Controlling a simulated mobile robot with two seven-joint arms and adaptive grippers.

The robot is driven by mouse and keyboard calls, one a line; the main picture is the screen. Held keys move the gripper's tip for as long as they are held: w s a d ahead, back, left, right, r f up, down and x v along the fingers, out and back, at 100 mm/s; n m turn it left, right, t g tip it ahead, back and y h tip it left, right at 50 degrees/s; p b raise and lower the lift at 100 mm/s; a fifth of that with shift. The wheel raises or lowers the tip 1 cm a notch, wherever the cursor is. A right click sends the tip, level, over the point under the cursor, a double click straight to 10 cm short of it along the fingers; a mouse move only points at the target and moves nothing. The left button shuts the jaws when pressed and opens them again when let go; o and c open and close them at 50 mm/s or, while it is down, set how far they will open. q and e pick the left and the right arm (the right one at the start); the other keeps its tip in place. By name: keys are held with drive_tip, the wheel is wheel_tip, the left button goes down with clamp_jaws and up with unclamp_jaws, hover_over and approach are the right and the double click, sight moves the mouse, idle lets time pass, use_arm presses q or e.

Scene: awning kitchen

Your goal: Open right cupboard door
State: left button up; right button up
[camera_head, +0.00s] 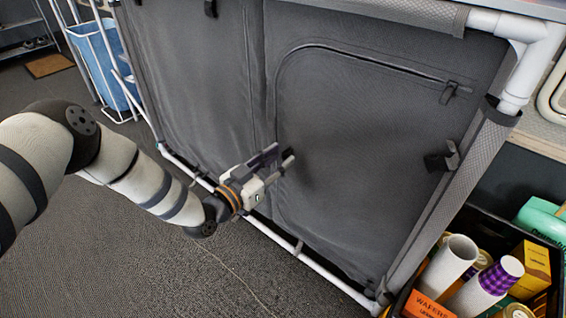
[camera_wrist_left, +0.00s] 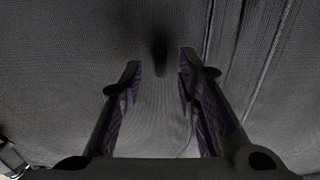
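The right cupboard door (camera_head: 370,150) is a dark grey fabric panel, closed, outlined by a curved zipper seam at its top and left. A small zipper pull (camera_head: 449,92) hangs at the seam's upper right end. My left gripper (camera_head: 283,154) is in front of the door's left edge, with its fingers pointing at the fabric. In the left wrist view its two fingers (camera_wrist_left: 160,60) are apart. A dark blurred spot lies between them on the fabric; I cannot tell whether it is a shadow. I cannot tell whether the fingertips touch the fabric. My right gripper is not seen.
White tubes (camera_head: 330,276) frame the cupboard. A dark crate with rolls and boxes (camera_head: 533,268) stands at the lower right. A blue bin (camera_head: 100,65) on a white rack is at the upper left. Grey carpet (camera_head: 150,270) is open at the lower left.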

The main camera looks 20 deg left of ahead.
use_arm(q)
drive_tip(key=shift+x, duration=0.85)
drive_tip(key=shift+c, duration=0.2)
clamp_jaws()
